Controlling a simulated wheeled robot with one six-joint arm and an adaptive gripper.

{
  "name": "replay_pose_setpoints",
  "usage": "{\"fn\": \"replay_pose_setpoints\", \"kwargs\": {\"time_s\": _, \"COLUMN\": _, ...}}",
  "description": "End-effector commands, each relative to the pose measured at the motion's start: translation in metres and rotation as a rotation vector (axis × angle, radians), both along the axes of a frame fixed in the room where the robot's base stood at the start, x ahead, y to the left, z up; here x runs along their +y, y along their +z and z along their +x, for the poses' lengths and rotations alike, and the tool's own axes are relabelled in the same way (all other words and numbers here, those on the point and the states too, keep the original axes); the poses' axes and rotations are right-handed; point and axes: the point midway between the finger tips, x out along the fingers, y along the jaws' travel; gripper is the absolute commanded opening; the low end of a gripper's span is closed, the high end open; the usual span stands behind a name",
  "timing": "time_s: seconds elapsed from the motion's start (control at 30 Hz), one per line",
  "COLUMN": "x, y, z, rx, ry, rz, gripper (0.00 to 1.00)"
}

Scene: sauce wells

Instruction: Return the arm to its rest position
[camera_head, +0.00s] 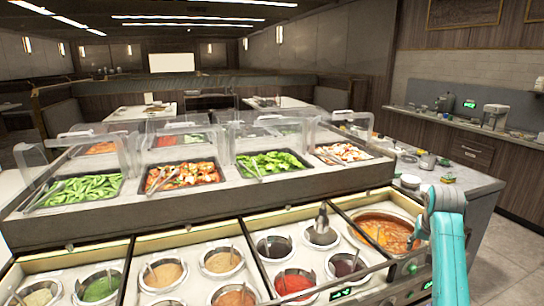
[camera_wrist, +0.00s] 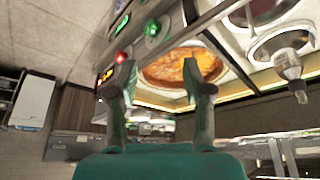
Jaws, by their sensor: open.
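My arm shows at the right edge in the head view as a teal and grey link, in front of the counter. My gripper (camera_wrist: 158,80) is in the wrist view, with its two dark green fingers apart and nothing between them. The wrist view is tilted, and beyond the fingers lies a pot of orange-red soup (camera_wrist: 165,68). The same soup pot (camera_head: 388,232) is at the right end of the sauce counter in the head view, partly hidden by my arm. The gripper's fingers cannot be made out in the head view.
Round sauce wells (camera_head: 222,262) fill the counter front; a ladle or bottle (camera_head: 321,222) stands in one. Behind are food trays (camera_head: 180,176) under clear covers. Lit controls (camera_wrist: 153,28) sit beside the pot. A side counter (camera_head: 475,185) stands right, with open floor (camera_head: 505,270) below.

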Motion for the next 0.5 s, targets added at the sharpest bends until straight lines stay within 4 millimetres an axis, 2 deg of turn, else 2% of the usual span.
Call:
{"fn": "replay_pose_setpoints", "kwargs": {"time_s": 0.27, "x": 0.016, "y": -0.052, "z": -0.008, "rx": -0.032, "ry": 0.024, "rz": -0.013, "gripper": 0.50}}
{"fn": "replay_pose_setpoints", "kwargs": {"time_s": 0.37, "x": 0.024, "y": -0.077, "z": -0.014, "rx": -0.050, "ry": 0.035, "rz": -0.020, "gripper": 0.50}}
{"fn": "replay_pose_setpoints", "kwargs": {"time_s": 0.5, "x": 0.041, "y": -0.124, "z": -0.029, "rx": -0.086, "ry": 0.057, "rz": -0.032, "gripper": 0.50}}
